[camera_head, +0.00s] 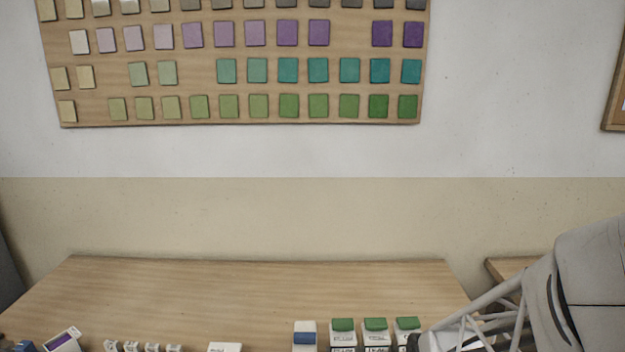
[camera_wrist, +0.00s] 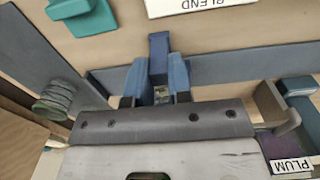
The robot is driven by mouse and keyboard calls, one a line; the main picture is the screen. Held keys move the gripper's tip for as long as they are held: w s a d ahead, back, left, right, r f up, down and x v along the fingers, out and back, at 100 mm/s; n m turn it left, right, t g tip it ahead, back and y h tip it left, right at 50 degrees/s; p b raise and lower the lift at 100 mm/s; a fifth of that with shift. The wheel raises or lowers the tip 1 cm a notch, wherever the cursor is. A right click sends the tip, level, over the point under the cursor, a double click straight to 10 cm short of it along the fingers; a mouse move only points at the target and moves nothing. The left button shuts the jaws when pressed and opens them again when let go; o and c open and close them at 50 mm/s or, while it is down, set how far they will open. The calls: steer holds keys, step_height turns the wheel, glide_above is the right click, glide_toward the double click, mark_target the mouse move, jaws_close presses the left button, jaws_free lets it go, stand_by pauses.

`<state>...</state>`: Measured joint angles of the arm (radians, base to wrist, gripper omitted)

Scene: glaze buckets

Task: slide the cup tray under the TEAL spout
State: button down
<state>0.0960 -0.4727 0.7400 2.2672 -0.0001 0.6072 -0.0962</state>
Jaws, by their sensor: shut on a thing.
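In the wrist view, my gripper (camera_wrist: 157,84) has its two blue-padded fingers closed on a narrow dark blue upright piece (camera_wrist: 158,46). I cannot tell whether this piece belongs to the cup tray. A blue-grey rail (camera_wrist: 240,69) runs behind the fingers to the right, and a slanted blue-grey strip (camera_wrist: 52,58) lies to the left. I cannot tell whether either is the teal spout. No cup shows clearly.
In the head view, green-topped white containers (camera_head: 375,335) stand near my arm. The wooden table (camera_head: 250,285) behind them is clear.

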steer(key=shift+a, duration=0.1)
steer(key=shift+a, duration=3.6)
steer(key=c, duration=1.1)
jaws_free()
steer(key=shift+r, duration=3.5)
